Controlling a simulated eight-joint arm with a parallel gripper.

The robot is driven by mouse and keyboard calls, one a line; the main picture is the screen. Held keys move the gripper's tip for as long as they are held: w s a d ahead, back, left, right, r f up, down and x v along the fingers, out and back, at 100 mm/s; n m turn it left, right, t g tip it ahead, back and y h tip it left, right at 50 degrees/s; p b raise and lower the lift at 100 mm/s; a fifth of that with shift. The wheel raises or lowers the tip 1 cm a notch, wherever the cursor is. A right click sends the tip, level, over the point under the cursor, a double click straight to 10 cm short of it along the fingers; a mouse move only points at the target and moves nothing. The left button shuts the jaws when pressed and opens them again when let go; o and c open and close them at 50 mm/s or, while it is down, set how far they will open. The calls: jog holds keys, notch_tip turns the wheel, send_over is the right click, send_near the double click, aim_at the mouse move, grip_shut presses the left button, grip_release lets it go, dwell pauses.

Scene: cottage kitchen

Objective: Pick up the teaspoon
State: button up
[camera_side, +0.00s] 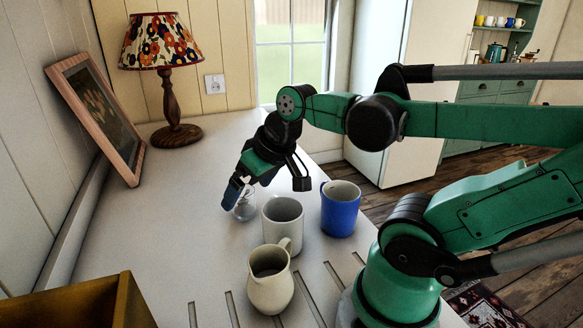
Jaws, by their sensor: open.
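I cannot make out a teaspoon in the side view; it may be hidden or too small to tell. My gripper (266,187) is open and points down over the counter. Its left finger has a blue tip, and its right finger is dark. A small clear glass (245,209) stands just below and beside the left finger, partly covered by it. I cannot tell whether the finger touches the glass or what is in it.
A white mug (283,219), a blue mug (340,212) and a cream jug (270,282) stand close to my gripper on the pale counter (150,240). The counter's left middle is clear.

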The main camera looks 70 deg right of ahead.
jog(key=a, duration=0.1)
jog(key=w+a+n, duration=0.1)
jog(key=a+n+t, duration=0.1)
jog(key=shift+w+a+f, duration=0.2)
jog(key=shift+a+f, duration=0.15)
jog(key=shift+a, duration=0.05)
jog(key=shift+w+a+y, duration=0.15)
jog(key=shift+a+y, duration=0.15)
jog(key=shift+a, duration=0.1)
jog(key=c, duration=0.8)
notch_tip(320, 180, up, 5)
jog(key=m+g, duration=0.7)
jog(key=m, duration=0.1)
send_over(247, 193)
jog(key=d, duration=0.1)
jog(key=f, duration=0.7)
jog(key=shift+w+a+f, duration=0.1)
jog(key=shift+w+f, duration=0.2)
jog(key=shift+f, duration=3.2)
